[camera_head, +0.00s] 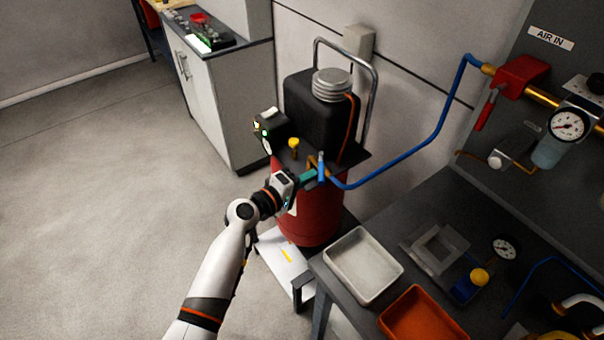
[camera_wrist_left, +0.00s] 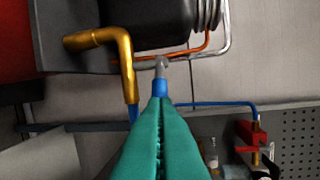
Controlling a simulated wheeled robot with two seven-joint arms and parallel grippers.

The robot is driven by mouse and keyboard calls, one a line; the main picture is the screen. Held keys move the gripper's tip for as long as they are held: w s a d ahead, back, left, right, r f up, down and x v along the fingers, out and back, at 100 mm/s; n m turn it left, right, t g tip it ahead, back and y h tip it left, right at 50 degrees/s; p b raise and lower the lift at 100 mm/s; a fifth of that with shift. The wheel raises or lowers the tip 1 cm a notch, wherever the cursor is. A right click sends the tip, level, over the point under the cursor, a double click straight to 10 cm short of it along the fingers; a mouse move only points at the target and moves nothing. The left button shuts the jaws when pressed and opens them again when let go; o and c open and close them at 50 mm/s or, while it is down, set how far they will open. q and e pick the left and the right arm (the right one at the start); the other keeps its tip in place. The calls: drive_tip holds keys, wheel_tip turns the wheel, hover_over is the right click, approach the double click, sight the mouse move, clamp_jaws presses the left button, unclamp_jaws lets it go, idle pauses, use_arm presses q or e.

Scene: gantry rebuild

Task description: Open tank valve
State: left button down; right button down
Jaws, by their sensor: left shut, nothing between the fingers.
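The red tank (camera_head: 310,222) stands by the wall, with a black container with a ridged grey cap (camera_head: 333,84) above it. The tank valve's blue-gripped lever (camera_head: 321,165) is at the tank's top right, beside a brass elbow. In the left wrist view the lever's blue grip (camera_wrist_left: 160,88) sits right at my fingertips, with the brass elbow (camera_wrist_left: 122,45) to its left. My left gripper (camera_head: 310,175) has teal fingers, shut with nothing between them. Its tips are at or very near the lever; I cannot tell if they touch. My right gripper is not in view.
A blue hose (camera_head: 420,135) runs from the valve to a red-handled air valve (camera_head: 520,77) on the right panel. A dark bench with a white tray (camera_head: 362,265) and an orange tray (camera_head: 420,318) stands at lower right. A cabinet (camera_head: 222,95) stands behind; the floor at left is clear.

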use_arm(q)
drive_tip(key=shift+s+d+b, duration=0.2)
drive_tip(key=shift+d, duration=0.5)
drive_tip(key=shift+s+d+b, duration=0.15)
drive_tip(key=shift+s+d, duration=0.05)
drive_tip(key=shift+d, duration=0.45)
drive_tip(key=d, duration=0.3)
drive_tip(key=shift+b, duration=0.35)
use_arm(e)
drive_tip(key=shift+s+d+f, duration=0.2)
drive_tip(key=shift+d+f, duration=0.15)
drive_tip(key=shift+f, duration=0.35)
use_arm(q)
drive_tip(key=shift+r, duration=0.1)
use_arm(e)
drive_tip(key=shift+a, duration=0.1)
